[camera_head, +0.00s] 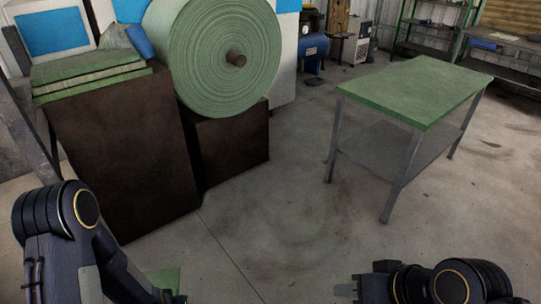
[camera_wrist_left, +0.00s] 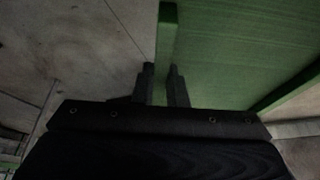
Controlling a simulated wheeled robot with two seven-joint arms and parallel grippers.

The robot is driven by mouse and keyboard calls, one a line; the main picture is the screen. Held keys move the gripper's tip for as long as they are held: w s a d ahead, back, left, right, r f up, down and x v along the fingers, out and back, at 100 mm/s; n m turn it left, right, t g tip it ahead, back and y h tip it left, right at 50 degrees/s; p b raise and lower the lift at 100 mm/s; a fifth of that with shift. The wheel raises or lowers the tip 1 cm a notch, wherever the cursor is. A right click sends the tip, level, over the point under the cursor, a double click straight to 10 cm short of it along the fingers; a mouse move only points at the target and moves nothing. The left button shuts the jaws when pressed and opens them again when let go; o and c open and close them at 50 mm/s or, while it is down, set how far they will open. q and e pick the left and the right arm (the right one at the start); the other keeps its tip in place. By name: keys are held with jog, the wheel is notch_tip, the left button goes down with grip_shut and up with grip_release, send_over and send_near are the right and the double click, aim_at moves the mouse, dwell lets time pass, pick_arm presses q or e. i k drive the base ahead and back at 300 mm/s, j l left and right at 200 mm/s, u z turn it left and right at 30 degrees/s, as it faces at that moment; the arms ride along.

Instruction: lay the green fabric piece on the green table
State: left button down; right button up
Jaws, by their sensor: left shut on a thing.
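A green fabric piece (camera_wrist_left: 240,50) fills the upper right of the left wrist view. My left gripper (camera_wrist_left: 163,84) is shut on its edge, one dark finger on each side. In the head view a small part of the green fabric piece (camera_head: 163,279) shows at the bottom edge, beside my left arm; the rest is hidden or out of frame. The green table (camera_head: 415,88) stands at the upper right with a bare green top, apart from both grippers. My right gripper (camera_head: 352,290) is at the bottom edge, right of centre, mostly cut off, so its opening cannot be told.
A stack of green pieces (camera_head: 90,68) lies on a brown block (camera_head: 125,150) at the left. A large green roll (camera_head: 212,50) stands beside it above another brown block (camera_head: 232,148). The floor (camera_head: 285,220) between these and the table is clear. Shelving (camera_head: 428,22) stands behind.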

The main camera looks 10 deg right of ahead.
aim_at(418, 100)
jog(key=i+l+z, duration=0.1)
jog(key=z, duration=0.3)
jog(key=l+z, duration=0.1)
jog(key=z, duration=0.3)
jog(key=i+z, duration=0.15)
jog(key=z, duration=0.25)
jog(key=i+z, duration=0.15)
jog(key=z, duration=0.25)
jog(key=i+z, duration=0.1)
jog(key=z, duration=0.3)
jog(key=i+z, duration=0.2)
jog(key=i, duration=0.35)
jog(key=i+z, duration=0.15)
jog(key=i, duration=0.4)
jog(key=i+j+z, duration=0.2)
jog(key=i, duration=0.3)
jog(key=i+j+z, duration=0.15)
jog(key=i, duration=0.4)
jog(key=i+z, duration=0.15)
jog(key=i, duration=2.25)
jog(key=i+u, duration=0.15)
jog(key=u, duration=0.3)
jog(key=i+u, duration=0.15)
jog(key=u, duration=0.3)
jog(key=i+l+u, duration=0.1)
jog(key=u, duration=0.35)
jog(key=i+l+u, duration=0.1)
jog(key=u, duration=0.4)
jog(key=l, duration=0.1)
